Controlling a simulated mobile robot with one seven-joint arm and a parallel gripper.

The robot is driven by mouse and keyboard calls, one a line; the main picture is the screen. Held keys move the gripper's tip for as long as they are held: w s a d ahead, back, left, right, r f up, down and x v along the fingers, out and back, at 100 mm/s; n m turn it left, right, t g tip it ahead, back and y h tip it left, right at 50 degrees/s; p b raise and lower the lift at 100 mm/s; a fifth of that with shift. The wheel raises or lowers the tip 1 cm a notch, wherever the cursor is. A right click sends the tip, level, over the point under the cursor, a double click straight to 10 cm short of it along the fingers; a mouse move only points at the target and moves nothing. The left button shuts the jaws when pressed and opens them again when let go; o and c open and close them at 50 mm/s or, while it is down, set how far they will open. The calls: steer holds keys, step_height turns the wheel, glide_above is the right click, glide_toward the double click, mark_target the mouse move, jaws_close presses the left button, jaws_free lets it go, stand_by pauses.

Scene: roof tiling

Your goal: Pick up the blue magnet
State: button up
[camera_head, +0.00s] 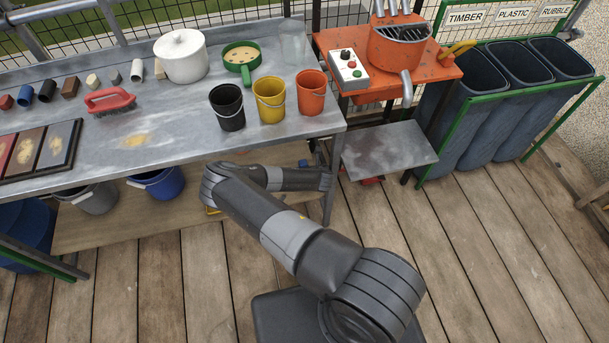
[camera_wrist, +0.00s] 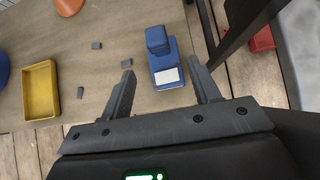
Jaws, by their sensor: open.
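The blue magnet (camera_wrist: 167,70), a blue block with a smaller blue top part and a white label, lies on the lower wooden shelf in the wrist view. My gripper (camera_wrist: 161,69) is open in the wrist view, its fingers on either side of the magnet's near end in the picture. No contact shows, and the height of the fingers above the shelf is hard to tell. In the head view my arm reaches to the bench's right end, and my fingers cannot be made out there.
A yellow tray (camera_wrist: 41,91) and small grey pieces (camera_wrist: 97,45) lie left of the magnet on the shelf. A dark bench leg (camera_wrist: 238,35) stands close to the right finger. Above is the metal workbench (camera_head: 180,130) with buckets. Wooden decking (camera_head: 490,250) is open at right.

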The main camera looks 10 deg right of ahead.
mark_target(305, 165)
steer(key=x, duration=0.5)
steer(key=shift+w+f, duration=0.15)
steer(key=shift+f, duration=0.05)
steer(key=shift+x, duration=2.65)
steer(key=shift+a+f, duration=0.1)
steer(key=shift+a, duration=0.05)
steer(key=c, duration=1)
